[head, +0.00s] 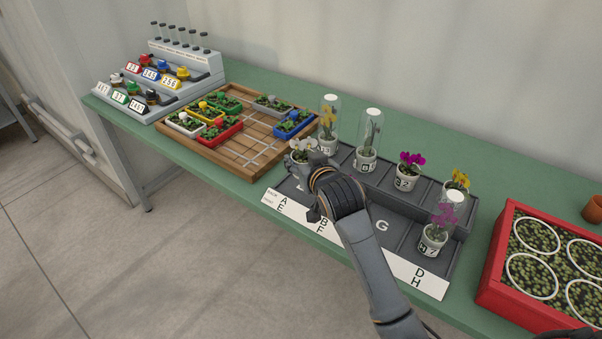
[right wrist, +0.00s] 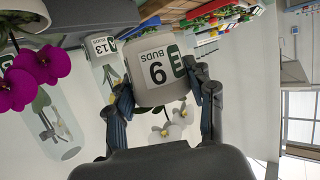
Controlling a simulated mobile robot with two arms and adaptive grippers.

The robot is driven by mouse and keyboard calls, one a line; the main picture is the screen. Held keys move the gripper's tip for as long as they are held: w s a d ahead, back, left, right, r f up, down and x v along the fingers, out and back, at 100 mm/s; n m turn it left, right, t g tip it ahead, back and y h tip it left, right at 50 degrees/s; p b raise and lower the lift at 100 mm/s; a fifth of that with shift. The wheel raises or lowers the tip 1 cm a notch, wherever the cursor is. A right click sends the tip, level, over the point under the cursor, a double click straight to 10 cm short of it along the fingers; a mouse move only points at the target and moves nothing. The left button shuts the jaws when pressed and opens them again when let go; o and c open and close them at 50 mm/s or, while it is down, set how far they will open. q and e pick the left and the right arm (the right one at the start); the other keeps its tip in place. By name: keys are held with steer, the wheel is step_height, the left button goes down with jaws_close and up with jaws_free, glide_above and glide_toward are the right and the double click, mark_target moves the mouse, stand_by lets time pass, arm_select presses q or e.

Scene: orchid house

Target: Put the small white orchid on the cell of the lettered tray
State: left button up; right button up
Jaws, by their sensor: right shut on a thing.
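The small white orchid (head: 302,146) is at the left end of the lettered tray in the head view. My right gripper (head: 315,165) is shut on its pot. In the right wrist view the white pot (right wrist: 157,73), marked 9 BUDS, sits between the two fingers, with white flowers (right wrist: 178,122) below it in the picture. The lettered tray (head: 405,235) is dark grey, with a white letter strip along its front. My arm hides part of the tray and strip. Whether the pot touches the tray is hard to tell. My left gripper is not in view.
Domed orchids (head: 371,138) and a magenta orchid (head: 410,160) stand on the raised back row. A domed purple orchid (head: 440,225) stands front right. A wooden tray (head: 250,152) lies left, a red crate (head: 492,275) right. A bare cell marked G (head: 381,226) lies beside my arm.

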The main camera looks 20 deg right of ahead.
steer(key=w+f, duration=0.1)
steer(key=w+d+f, duration=0.1)
steer(key=w+f, duration=0.2)
steer(key=f, duration=0.1)
steer(key=shift+w+d+f, duration=0.2)
steer(key=shift+d+f, duration=0.05)
step_height(320, 180, down, 3)
steer(key=shift+w+f, duration=0.1)
steer(key=shift+w, duration=0.05)
steer(key=shift+f, duration=0.1)
steer(key=shift+f, duration=0.1)
steer(key=shift+f, duration=0.1)
steer(key=o, duration=1.3)
